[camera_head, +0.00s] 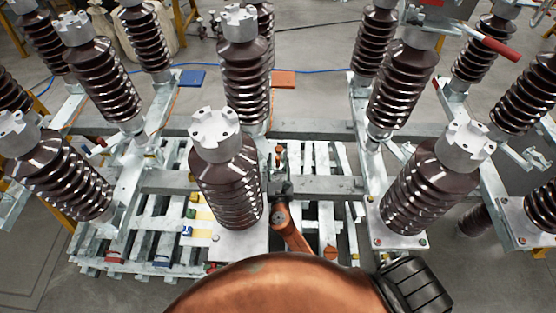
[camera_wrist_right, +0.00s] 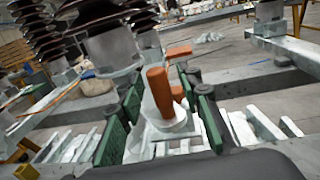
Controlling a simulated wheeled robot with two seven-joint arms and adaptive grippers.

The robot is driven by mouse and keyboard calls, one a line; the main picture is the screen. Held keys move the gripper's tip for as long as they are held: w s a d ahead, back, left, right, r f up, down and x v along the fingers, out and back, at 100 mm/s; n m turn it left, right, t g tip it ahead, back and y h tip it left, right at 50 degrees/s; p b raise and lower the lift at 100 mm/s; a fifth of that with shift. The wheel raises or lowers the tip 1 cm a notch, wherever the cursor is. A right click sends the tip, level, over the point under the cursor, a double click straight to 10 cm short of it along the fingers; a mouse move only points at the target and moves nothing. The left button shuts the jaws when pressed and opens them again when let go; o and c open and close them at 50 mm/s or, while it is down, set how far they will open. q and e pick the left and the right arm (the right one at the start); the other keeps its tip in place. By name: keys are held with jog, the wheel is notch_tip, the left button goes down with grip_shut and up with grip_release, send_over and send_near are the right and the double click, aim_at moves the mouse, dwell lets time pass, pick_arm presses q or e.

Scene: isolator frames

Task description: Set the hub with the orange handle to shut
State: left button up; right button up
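The hub (camera_wrist_right: 172,126) is a pale grey disc with an upright orange handle (camera_wrist_right: 158,90), in the middle of the right wrist view. In the head view, the handle is a small orange piece (camera_head: 279,151) just beyond my right gripper (camera_head: 279,178), beside the front middle insulator. In the right wrist view, the green-padded fingers of this gripper (camera_wrist_right: 159,100) stand apart on either side of the handle, with gaps visible. Most of the hub is hidden by the gripper in the head view. The hub's setting cannot be read. My left gripper is not in view.
Ribbed brown insulators stand close around; the front middle one (camera_head: 228,178) is just left of my right gripper. Pale slats (camera_head: 330,165) lie below. A red handle (camera_head: 492,46) is at the upper right. Blue (camera_head: 191,78) and orange (camera_head: 283,79) pieces lie behind.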

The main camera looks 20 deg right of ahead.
jog(key=v, duration=1.2)
jog(key=shift+c, duration=0.5)
